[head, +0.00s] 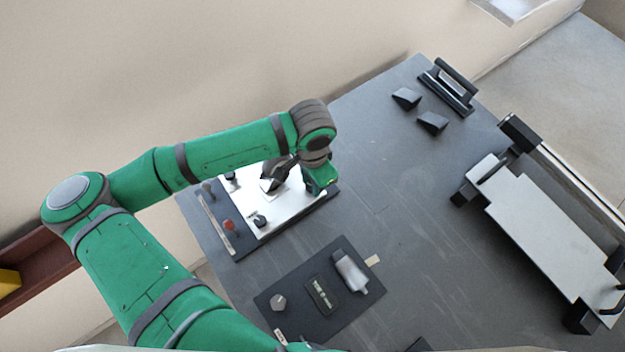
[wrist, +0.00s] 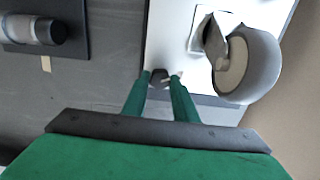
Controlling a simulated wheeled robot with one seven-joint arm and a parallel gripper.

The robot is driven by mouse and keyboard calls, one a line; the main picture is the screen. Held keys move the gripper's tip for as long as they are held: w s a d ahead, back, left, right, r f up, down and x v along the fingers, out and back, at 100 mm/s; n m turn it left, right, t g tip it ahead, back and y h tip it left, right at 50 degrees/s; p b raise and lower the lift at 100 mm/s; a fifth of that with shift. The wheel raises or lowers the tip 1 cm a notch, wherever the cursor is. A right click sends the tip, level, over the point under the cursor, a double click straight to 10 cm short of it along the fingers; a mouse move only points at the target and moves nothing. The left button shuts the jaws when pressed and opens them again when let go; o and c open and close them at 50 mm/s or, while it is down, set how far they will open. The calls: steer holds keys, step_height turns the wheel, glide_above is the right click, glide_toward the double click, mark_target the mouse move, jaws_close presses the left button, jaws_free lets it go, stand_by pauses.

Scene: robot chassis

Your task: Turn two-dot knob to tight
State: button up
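A white plate (head: 285,208) on a dark base stands at the near left of the table; it also shows in the wrist view (wrist: 172,30). In the wrist view a small dark knob (wrist: 157,78) sits on the plate's edge area, between the tips of my green gripper (wrist: 161,77). A light gap shows beside the right finger, and the gripper looks open around the knob. Dot marks are too small to read.
A large grey wheel (wrist: 248,65) stands on the plate right of my fingers. A dark mat (head: 330,312) holds a grey bottle (head: 350,271) and small parts. Black wedges (head: 432,121) and a long grey frame (head: 550,235) lie to the right. The table's middle is clear.

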steer(key=shift+m, duration=0.3)
steer(key=m, duration=0.7)
steer(key=shift+w, duration=0.1)
steer(key=m, duration=0.5)
steer(key=shift+m, duration=2)
steer(key=o, duration=1.1)
